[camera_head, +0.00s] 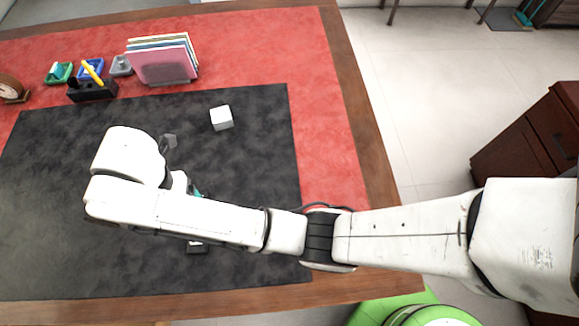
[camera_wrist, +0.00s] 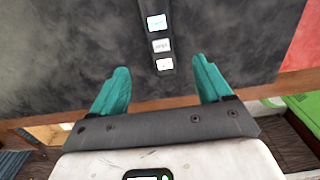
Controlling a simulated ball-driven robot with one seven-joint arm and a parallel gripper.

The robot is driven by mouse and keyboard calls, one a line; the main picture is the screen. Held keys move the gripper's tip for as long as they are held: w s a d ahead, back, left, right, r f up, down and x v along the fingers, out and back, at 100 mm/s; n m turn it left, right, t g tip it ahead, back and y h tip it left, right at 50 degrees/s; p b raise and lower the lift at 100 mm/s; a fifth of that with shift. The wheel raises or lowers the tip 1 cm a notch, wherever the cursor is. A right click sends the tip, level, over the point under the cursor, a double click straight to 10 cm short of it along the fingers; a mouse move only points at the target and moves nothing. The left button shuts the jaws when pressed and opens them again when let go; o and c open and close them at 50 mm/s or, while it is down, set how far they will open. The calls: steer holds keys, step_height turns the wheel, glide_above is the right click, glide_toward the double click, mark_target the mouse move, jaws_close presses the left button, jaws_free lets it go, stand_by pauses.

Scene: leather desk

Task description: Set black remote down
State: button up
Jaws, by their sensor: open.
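The black remote (camera_wrist: 160,33) shows in the wrist view as a narrow dark bar with several pale buttons. It lies on the black desk mat (camera_head: 255,170). In the head view only its near end (camera_head: 197,249) shows below my arm; the rest is hidden. My gripper (camera_wrist: 161,66) is open, with its teal fingers apart on either side of the remote's near end. I cannot tell the height between fingers and remote. In the head view my gripper is mostly hidden behind my arm, with a bit of teal showing.
A white cube (camera_head: 221,118) stands on the mat. At the back are a file holder (camera_head: 165,62), a black pen box (camera_head: 92,90), small trays (camera_head: 59,73) and a round clock (camera_head: 11,87). The desk's wooden edge (camera_head: 150,312) runs along the front. The mat's right part is clear.

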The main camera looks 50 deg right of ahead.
steer(key=s+d+f+m, duration=0.2)
steer(key=s+d+m, duration=0.2)
steer(key=m, duration=0.1)
steer(key=s+d+f+m, duration=0.2)
steer(key=s+d+m, duration=0.2)
steer(key=m, duration=0.1)
steer(key=s+d+f+m+y, duration=0.1)
steer(key=s+d+f+m, duration=0.1)
steer(key=s+d+m, duration=0.2)
steer(key=shift+s+d+f+m, duration=0.1)
steer(key=shift+d+m, duration=0.1)
steer(key=shift+m, duration=0.2)
steer(key=s+d+m, duration=0.5)
steer(key=shift+s+f+m+t, duration=0.2)
steer(key=shift+m+t, duration=0.1)
steer(key=shift+t, duration=0.1)
steer(key=s+d+r+m+h, duration=0.1)
steer(key=s+d+m, duration=0.5)
steer(key=s+m, duration=0.1)
steer(key=shift+s+d+r, duration=0.15)
steer(key=shift+s+d, duration=0.1)
steer(key=shift+s, duration=0.2)
